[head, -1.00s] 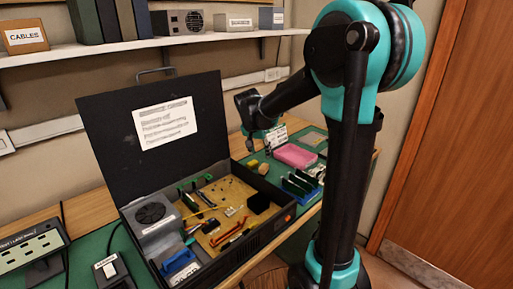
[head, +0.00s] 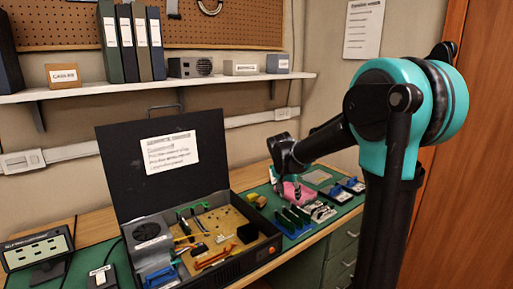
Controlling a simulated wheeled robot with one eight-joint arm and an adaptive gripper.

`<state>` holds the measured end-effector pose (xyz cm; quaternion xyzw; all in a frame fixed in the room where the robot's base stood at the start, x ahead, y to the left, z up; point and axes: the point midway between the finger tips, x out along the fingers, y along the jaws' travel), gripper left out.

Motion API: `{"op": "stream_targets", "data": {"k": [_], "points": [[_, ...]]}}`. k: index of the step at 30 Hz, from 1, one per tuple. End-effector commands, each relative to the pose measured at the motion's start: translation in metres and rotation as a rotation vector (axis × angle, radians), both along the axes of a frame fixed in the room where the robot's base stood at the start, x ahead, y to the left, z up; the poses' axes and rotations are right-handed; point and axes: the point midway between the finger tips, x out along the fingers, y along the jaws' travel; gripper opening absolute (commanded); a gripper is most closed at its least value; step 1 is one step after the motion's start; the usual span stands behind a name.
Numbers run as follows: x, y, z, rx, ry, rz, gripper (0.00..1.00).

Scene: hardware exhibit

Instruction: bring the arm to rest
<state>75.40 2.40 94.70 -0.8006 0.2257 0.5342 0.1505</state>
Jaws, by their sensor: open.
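My arm, teal and black, stands at the right in the head view and reaches left over the workbench. My gripper (head: 279,186) is small in the picture and points down near the pink pad (head: 297,192) on the green mat. Its fingers look apart, with nothing seen between them. Whether the fingertips touch anything below cannot be told at this size.
An open black case (head: 222,265) with tools and parts inside stands on the bench, left of my gripper. Green and blue boards (head: 293,218) lie right of it. A shelf (head: 150,88) with binders and boxes runs above. A brown door (head: 458,170) is at the right.

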Motion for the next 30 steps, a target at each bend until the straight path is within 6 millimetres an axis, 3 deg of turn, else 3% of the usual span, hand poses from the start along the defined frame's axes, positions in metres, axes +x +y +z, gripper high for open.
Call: {"op": "stream_targets", "data": {"k": [11, 17, 20, 27, 30], "points": [[-0.042, -0.020, -0.014, 0.006, 0.020, 0.087, 0.47], [-0.082, -0.035, -0.029, 0.011, 0.033, 0.167, 0.47], [-0.109, -0.044, -0.040, 0.014, 0.038, 0.220, 0.47], [-0.204, -0.063, -0.084, 0.018, 0.038, 0.407, 0.47], [-0.234, -0.065, -0.101, 0.015, 0.032, 0.475, 0.47]]}}
